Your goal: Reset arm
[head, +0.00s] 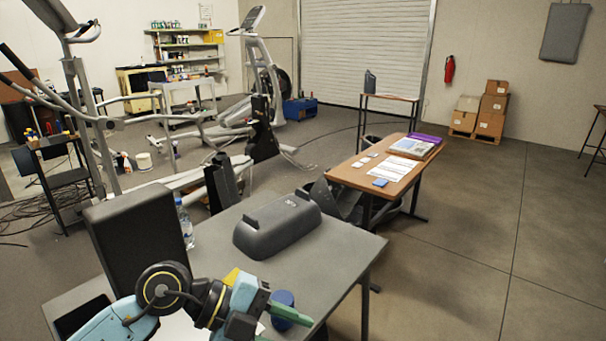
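My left arm comes in from the bottom left, bent over the near part of the grey table (330,245). Its light-blue links and black joints end in my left gripper (280,312), which has green parts and points right. The gripper is beside a dark blue cylindrical object (283,299), partly hidden behind it. I cannot tell whether they touch, or whether the fingers are open or shut. My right arm and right gripper are not in view.
On the grey table are a dark grey housing (277,226), an upright black panel (137,236) and a water bottle (184,224). A wooden table (348,175) with papers stands behind. Exercise machines (262,120) fill the left. The floor at right is clear.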

